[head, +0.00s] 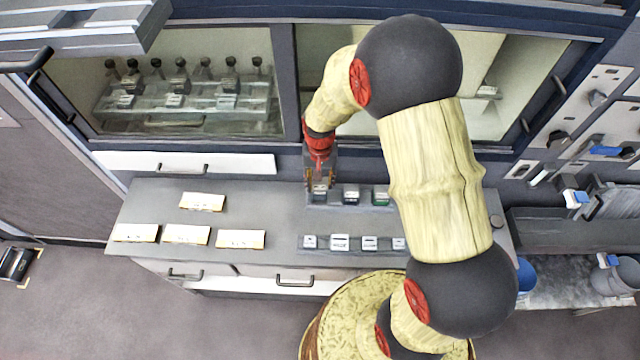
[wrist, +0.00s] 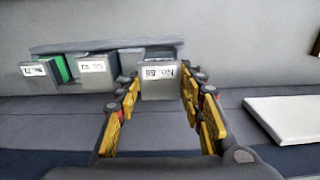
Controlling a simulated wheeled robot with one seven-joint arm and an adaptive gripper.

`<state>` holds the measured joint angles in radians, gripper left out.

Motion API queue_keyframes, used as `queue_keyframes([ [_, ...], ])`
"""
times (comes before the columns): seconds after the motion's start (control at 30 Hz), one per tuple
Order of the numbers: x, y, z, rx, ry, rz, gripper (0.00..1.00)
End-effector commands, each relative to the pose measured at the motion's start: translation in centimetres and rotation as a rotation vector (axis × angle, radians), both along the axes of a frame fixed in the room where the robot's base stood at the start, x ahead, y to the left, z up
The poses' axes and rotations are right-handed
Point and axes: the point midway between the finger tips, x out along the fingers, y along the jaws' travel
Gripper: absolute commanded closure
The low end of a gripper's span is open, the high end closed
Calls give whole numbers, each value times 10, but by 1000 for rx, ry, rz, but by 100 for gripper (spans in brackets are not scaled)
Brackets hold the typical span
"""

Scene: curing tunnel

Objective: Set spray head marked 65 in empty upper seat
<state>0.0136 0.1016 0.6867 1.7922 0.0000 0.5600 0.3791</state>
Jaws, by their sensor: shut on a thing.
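My gripper (head: 320,178) is over the left end of the back rack (head: 336,205) on the counter. Its yellow-padded fingers (wrist: 163,102) are shut on a grey block-like spray head (wrist: 160,86). The spray head's white label is upside down in the wrist view and looks like NO. 65, but the digits are blurred. The block is at the rack end, and I cannot tell whether it still rests in the rack. Two more labelled blocks sit in the same rack, one dark (head: 351,194) and one green-sided (head: 381,195). I cannot make out an empty upper seat.
Behind glass at the left, a tiered stand (head: 190,106) holds several dark-topped pieces and white-labelled blocks. A front rack (head: 355,250) holds several small labelled blocks. Several white cards (head: 186,235) lie on the counter's left. My arm hides the counter's right part.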

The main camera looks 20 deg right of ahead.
Motion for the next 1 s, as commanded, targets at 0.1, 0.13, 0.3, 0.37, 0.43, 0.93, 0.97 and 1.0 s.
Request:
queue_keyframes([
  [0.1, 0, 0, 24, 0, -1, 0, 92],
  [0.13, 0, 0, 25, 0, 0, 0, 92],
  [0.3, 0, 0, 24, 0, 1, 0, 92],
  [0.37, 0, 0, 24, 0, 1, 0, 92],
  [0.43, 0, 0, 24, 0, 0, 0, 92],
  [0.93, 0, 0, 54, 0, -1, 0, 92],
  [0.97, 0, 0, 55, 0, -1, 0, 92],
  [1.0, 0, 0, 55, 0, 0, 0, 92],
])
